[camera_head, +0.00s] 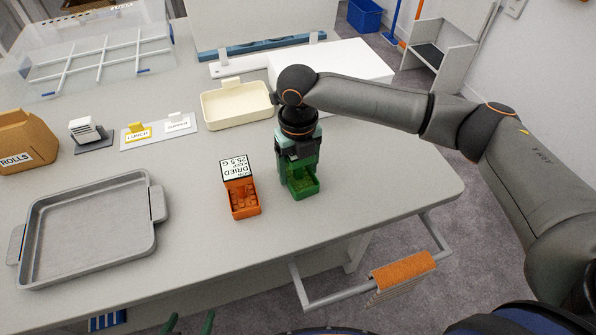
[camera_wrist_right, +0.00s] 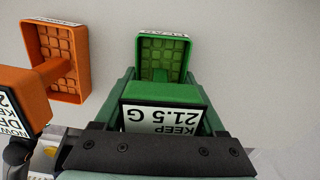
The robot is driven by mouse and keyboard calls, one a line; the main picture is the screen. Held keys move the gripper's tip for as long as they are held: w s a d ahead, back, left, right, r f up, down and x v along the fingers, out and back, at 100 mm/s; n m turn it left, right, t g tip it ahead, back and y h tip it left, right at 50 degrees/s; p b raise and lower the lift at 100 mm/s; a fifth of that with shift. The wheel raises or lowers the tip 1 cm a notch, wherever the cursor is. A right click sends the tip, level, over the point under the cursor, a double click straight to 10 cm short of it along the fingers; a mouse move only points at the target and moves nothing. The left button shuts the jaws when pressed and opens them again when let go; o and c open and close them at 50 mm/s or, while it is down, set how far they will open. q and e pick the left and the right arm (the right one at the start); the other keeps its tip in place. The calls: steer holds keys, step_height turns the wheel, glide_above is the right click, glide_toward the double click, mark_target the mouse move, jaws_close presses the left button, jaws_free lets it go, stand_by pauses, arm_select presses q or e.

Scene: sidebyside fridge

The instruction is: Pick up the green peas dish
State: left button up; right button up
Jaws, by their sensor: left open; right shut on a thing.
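The green peas dish (camera_head: 303,188) is near the front right of the grey table, with a shallow gridded tray and a raised block. In the right wrist view, the dish's tray (camera_wrist_right: 162,58) is at the top, and its block, labelled "KEEP 21.5 G", lies between my fingers. My right gripper (camera_head: 298,162) points down and is shut on this block; it also shows in the right wrist view (camera_wrist_right: 165,100). I cannot tell whether the dish touches the table. My left gripper (camera_head: 188,323) is open at the bottom edge, with only its green fingertips showing.
An orange dish (camera_head: 243,200) labelled "DRIED 25.5 G" stands close left of the green dish. A grey tray (camera_head: 152,235) is further left. A cream tray (camera_head: 238,108) and label cards (camera_head: 160,130) are behind. The table's right front is clear.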

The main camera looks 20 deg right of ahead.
steer(key=c, duration=0.7)
steer(key=shift+o, duration=0.2)
steer(key=shift+r, duration=0.1)
